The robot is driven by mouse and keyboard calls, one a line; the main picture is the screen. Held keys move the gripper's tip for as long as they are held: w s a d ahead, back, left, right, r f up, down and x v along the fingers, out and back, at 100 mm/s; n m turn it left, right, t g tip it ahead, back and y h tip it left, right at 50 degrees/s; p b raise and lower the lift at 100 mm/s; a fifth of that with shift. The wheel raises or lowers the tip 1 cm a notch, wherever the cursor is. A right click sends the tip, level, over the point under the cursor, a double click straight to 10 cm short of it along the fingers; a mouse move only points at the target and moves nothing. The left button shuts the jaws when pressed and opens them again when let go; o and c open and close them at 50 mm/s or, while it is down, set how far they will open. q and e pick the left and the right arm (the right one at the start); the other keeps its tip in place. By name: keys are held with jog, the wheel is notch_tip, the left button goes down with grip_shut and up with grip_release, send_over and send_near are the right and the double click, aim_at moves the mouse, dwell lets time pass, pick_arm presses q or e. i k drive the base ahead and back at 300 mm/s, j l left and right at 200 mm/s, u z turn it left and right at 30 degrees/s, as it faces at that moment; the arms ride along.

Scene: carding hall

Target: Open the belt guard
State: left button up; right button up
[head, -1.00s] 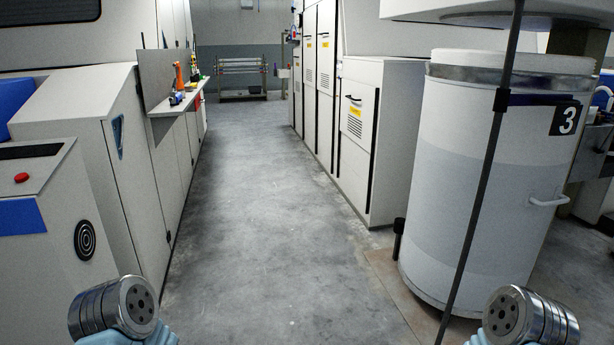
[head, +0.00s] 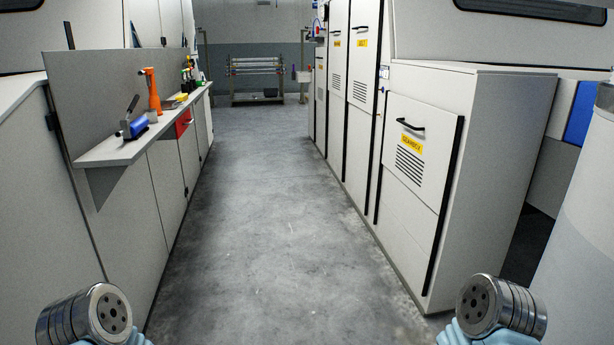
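White machine guards line the right of the aisle in the head view. The nearest low guard (head: 420,190) is shut. It has a black bar handle (head: 410,125), a vent grille and a yellow label that seems to read "GEARBOX". Behind it stands a taller shut guard (head: 362,120), with a small yellow label (head: 362,43) that may read "BELT"; the print is too small to be sure. Another tall labelled panel (head: 337,90) stands further back. Only round metal joints of my arms show at the bottom corners. Neither gripper's fingers are in view.
The grey floor aisle (head: 270,220) is clear to a rack (head: 258,80) at the far end. A shelf (head: 125,150) with tools juts out on the left. A large white can (head: 585,240) stands at the right edge.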

aim_at(363, 19)
jog(key=i, duration=2.75)
